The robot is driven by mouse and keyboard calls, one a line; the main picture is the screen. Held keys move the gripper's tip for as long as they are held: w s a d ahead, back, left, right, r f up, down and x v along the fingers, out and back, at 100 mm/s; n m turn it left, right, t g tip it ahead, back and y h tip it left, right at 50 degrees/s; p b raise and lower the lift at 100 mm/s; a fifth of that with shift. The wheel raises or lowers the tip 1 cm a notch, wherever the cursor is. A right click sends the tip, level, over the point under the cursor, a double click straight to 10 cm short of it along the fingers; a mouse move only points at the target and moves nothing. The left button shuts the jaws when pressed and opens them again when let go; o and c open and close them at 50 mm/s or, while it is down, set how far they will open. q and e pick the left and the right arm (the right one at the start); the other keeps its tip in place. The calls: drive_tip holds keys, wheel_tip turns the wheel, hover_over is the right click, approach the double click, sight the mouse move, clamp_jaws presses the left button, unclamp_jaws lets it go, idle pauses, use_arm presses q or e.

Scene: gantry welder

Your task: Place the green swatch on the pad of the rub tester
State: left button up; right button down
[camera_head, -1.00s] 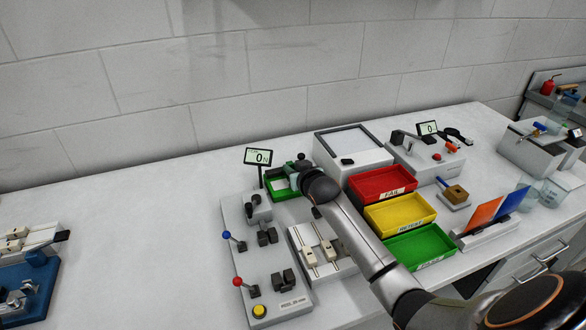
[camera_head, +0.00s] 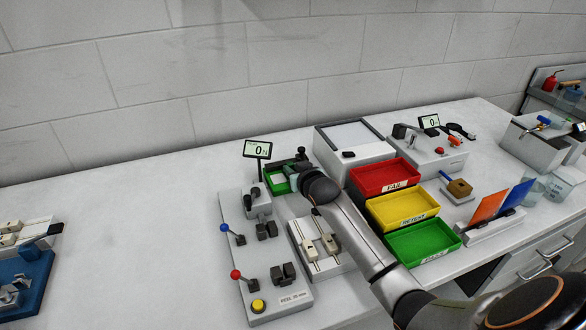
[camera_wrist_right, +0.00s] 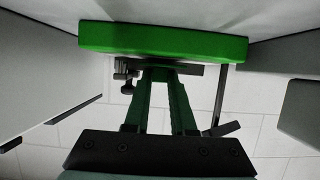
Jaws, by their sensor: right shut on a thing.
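My right gripper (camera_head: 293,170) is over the bench near its back edge, behind the two-lever tester. It is shut on the green swatch (camera_head: 279,183), which is partly hidden by the gripper. In the right wrist view the swatch (camera_wrist_right: 165,41) shows edge-on as a wide green bar across the top, and the gripper's fingers (camera_wrist_right: 163,72) reach up to it. The rub tester seems to be the grey machine (camera_head: 437,158) with a small display at the back right; I cannot make out its pad. My left gripper is not in view.
Red (camera_head: 383,177), yellow (camera_head: 402,208) and green (camera_head: 421,241) trays stand right of my arm. A rack (camera_head: 490,229) holds orange and blue swatches. A grey box (camera_head: 352,150) stands behind the trays.

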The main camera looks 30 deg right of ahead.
drive_tip(key=shift+f, duration=0.35)
drive_tip(key=c, duration=0.7)
unclamp_jaws()
drive_tip(key=shift+r, duration=0.1)
drive_tip(key=shift+r, duration=0.4)
wheel_tip(320, 180, up, 3)
drive_tip(key=shift+f, duration=0.15)
drive_tip(key=s+a+r, duration=0.2)
drive_tip(key=s+r, duration=0.1)
drive_tip(key=s, duration=0.1)
drive_tip(key=s+a+r+p, duration=0.1)
drive_tip(key=s+a+r, duration=0.2)
drive_tip(key=s, duration=0.1)
drive_tip(key=s+a+r, duration=0.2)
drive_tip(key=s+r, duration=0.1)
drive_tip(key=s, duration=0.1)
drive_tip(key=shift+a+r+p, duration=0.15)
drive_tip(key=shift+a+p, duration=0.05)
drive_tip(key=shift+p, duration=0.2)
